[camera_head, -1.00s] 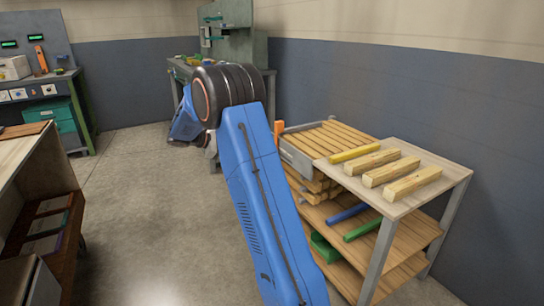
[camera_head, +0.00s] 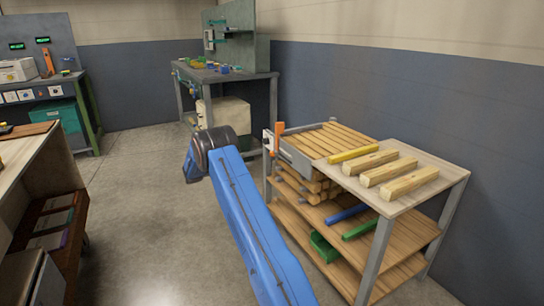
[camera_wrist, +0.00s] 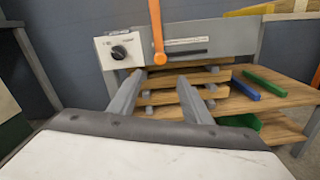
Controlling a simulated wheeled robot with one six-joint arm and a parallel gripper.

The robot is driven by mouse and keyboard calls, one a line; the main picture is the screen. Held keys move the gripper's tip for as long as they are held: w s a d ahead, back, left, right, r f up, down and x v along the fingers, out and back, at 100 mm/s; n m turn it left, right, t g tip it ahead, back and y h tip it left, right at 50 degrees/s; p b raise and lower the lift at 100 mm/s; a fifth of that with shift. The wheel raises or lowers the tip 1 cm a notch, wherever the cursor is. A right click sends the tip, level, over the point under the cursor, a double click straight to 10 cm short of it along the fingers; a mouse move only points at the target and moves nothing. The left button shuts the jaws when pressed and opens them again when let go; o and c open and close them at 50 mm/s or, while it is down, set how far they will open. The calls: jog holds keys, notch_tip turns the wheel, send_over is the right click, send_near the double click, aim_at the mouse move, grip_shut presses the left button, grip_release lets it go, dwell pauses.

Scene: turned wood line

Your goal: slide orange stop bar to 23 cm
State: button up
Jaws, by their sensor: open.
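The orange stop bar (camera_wrist: 157,32) stands upright in the wrist view, in front of a grey panel (camera_wrist: 233,36) with a dark slot and a small printed label. Its lower end is rounded with a round fastener. In the head view the stop bar (camera_head: 279,132) shows at the left end of the wood rack. My gripper (camera_wrist: 161,77) is open and empty. Its two fingers point at the panel, and in the picture their tips lie below the bar's lower end, one on each side. The distance between them is unclear. In the head view my arm hides the gripper.
A white plate with a black knob (camera_wrist: 119,52) is left of the bar. Wooden strips (camera_head: 335,140) fill the rack. Three square blanks (camera_head: 390,172) lie on its right top. Blue (camera_head: 346,214) and green (camera_head: 361,229) bars lie on a lower shelf. Open floor lies left.

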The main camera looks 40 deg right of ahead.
aim_at(270, 154)
jog(key=x, duration=1.7)
jog(key=shift+s, duration=0.1)
jog(key=shift+c, duration=0.2)
grip_shut()
jog(key=s, duration=0.2)
jog(key=s+a, duration=0.1)
jog(key=s, duration=0.2)
jog(key=s+a, duration=0.1)
jog(key=s, duration=0.1)
jog(key=shift+s, duration=0.4)
jog(key=shift+o, duration=0.2)
grip_release()
